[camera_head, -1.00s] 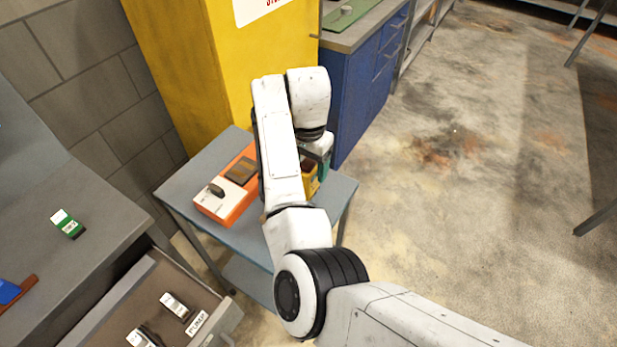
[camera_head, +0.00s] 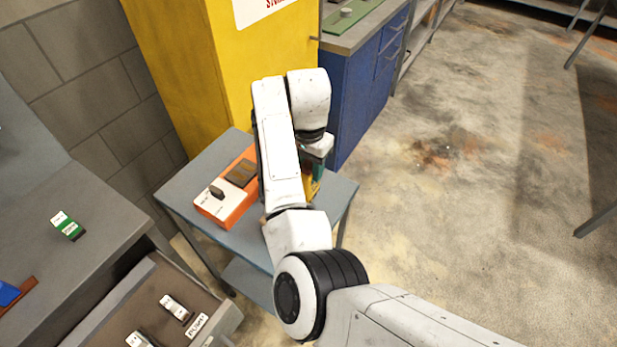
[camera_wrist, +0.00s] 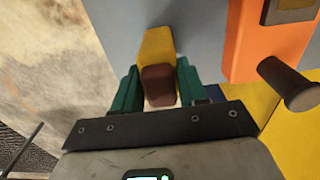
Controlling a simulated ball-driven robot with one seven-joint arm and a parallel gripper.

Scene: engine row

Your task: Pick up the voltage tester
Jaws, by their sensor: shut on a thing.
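The voltage tester, which I take to be the yellow block with a dark red end (camera_wrist: 158,45), is between the green fingers of my gripper (camera_wrist: 157,82) in the wrist view. The fingers are shut on it, one on each side of the dark red end. In the head view a yellow part of the tester (camera_head: 311,186) shows over the right part of the small grey table (camera_head: 341,196). My arm hides much of it there. I cannot tell whether the tester still touches the table.
An orange box with a white face and dark knob (camera_head: 212,204) lies left of my gripper on the table. A yellow cabinet (camera_head: 180,60) and blue drawer unit (camera_head: 358,85) stand behind. An open drawer (camera_head: 150,300) is at lower left.

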